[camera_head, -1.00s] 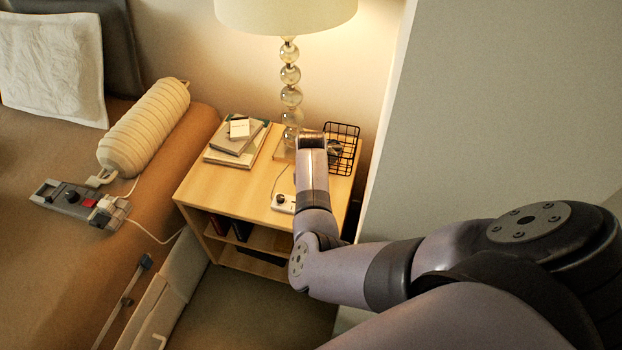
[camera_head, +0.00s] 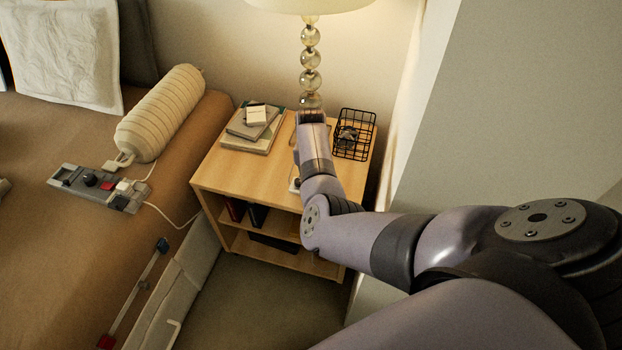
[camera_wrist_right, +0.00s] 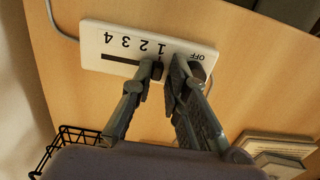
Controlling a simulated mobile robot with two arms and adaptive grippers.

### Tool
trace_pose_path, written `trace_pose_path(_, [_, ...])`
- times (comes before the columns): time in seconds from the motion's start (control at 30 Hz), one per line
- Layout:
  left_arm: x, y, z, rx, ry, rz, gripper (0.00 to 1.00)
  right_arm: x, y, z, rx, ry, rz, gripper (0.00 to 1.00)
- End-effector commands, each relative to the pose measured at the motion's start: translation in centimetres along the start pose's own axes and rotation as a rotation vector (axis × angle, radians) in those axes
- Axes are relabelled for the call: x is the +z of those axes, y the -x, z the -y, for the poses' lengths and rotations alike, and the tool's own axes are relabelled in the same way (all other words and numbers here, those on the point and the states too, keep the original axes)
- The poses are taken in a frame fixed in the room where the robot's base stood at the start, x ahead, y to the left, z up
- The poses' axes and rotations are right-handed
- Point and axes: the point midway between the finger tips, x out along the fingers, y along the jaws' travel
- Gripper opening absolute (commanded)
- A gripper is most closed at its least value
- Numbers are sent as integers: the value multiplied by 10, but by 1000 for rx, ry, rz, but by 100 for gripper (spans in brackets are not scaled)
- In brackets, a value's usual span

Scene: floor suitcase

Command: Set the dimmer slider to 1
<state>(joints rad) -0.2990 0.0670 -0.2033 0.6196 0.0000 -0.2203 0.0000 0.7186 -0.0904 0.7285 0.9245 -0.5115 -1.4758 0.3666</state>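The white dimmer (camera_wrist_right: 90,48) lies on the wooden nightstand. In the wrist view its labels OFF, 1, 2, 3 and 4 appear upside down, with a dark slot beneath 2 to 4. My right gripper (camera_wrist_right: 165,72) has its fingertips down at the dimmer, close together between the 1 and OFF labels. A dark piece near the 1 may be the slider knob or a finger pad; the fingers hide the rest of the slot. In the head view only a white sliver of the dimmer (camera_head: 294,186) shows beside my right arm, which hides the fingers. My left gripper is not in view.
A black wire basket (camera_head: 355,133) and a stack of books (camera_head: 252,130) stand on the nightstand (camera_head: 235,172). The lamp (camera_head: 310,62) rises behind my right wrist. A grey panel with a red part (camera_head: 98,186) lies on the brown couch at the left.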

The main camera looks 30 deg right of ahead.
Motion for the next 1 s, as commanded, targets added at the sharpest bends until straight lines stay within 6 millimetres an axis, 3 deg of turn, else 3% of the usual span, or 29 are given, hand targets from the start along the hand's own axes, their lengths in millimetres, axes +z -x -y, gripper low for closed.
trace_pose_path(0.23, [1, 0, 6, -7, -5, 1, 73, 0, 0, 2, -3, 1, 0, 30])
trace_pose_path(0.63, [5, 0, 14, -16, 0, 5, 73, 0, 4, 2, -3, 1, -2, 30])
trace_pose_path(1.0, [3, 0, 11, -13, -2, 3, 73, 0, 57, 0, -2, 0, -3, 30])
